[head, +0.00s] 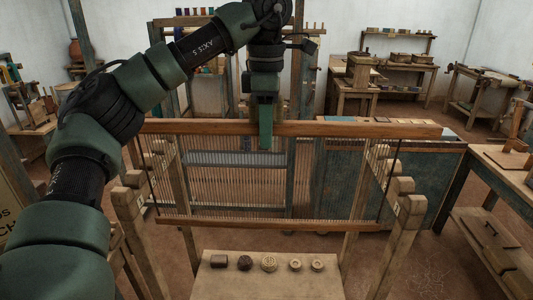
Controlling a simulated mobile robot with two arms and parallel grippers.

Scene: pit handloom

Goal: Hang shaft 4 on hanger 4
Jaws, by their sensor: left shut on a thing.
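A shaft, which I take to be shaft 4, shows in the head view as a long wooden upper bar (350,130), a lower bar (270,223) and many thin heddles between them. My left gripper (265,135) is shut on the upper bar left of its middle, with a green finger in front of the wood. The shaft hangs upright and roughly level. Notched wooden posts stand behind and beside it at the left (130,200) and right (402,215), with small pale labels. I cannot make out which part is hanger 4. My right gripper is not in view.
A small wooden bench (265,284) in front carries several round and square pieces. A blue-green panelled chest (435,175) stands behind at the right. A workbench (510,165) is at the right edge. Open floor lies between the right post and that workbench.

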